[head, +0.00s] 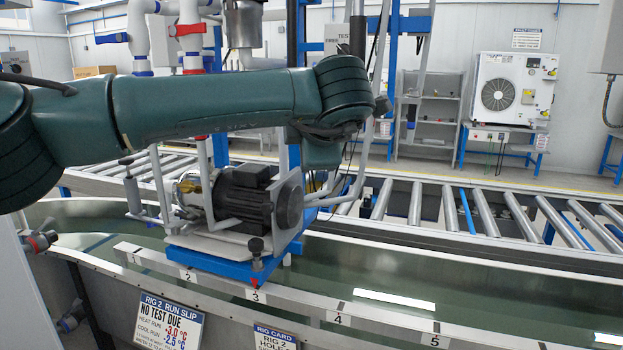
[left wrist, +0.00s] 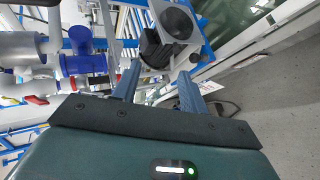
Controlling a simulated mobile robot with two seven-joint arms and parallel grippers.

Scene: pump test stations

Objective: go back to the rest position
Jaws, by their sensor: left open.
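My left arm (head: 200,105) reaches in from the left across the head view and bends down at its right end, in front of the pump unit. The left gripper's fingers cannot be made out there. In the left wrist view, the left gripper (left wrist: 158,84) shows two blue fingers standing apart with nothing held between them. A pump unit with a dark motor (head: 255,200) sits on a blue-edged base on the rail of the trough. The motor also shows in the left wrist view (left wrist: 157,48), beyond the fingertips. My right gripper is in neither view.
A long trough (head: 480,285) with a numbered front rail (head: 390,328) crosses the foreground. A roller conveyor (head: 490,210) runs behind it. White pipes with red and blue valves (head: 190,30) stand at the back left. Sign cards (head: 168,318) hang on the trough front.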

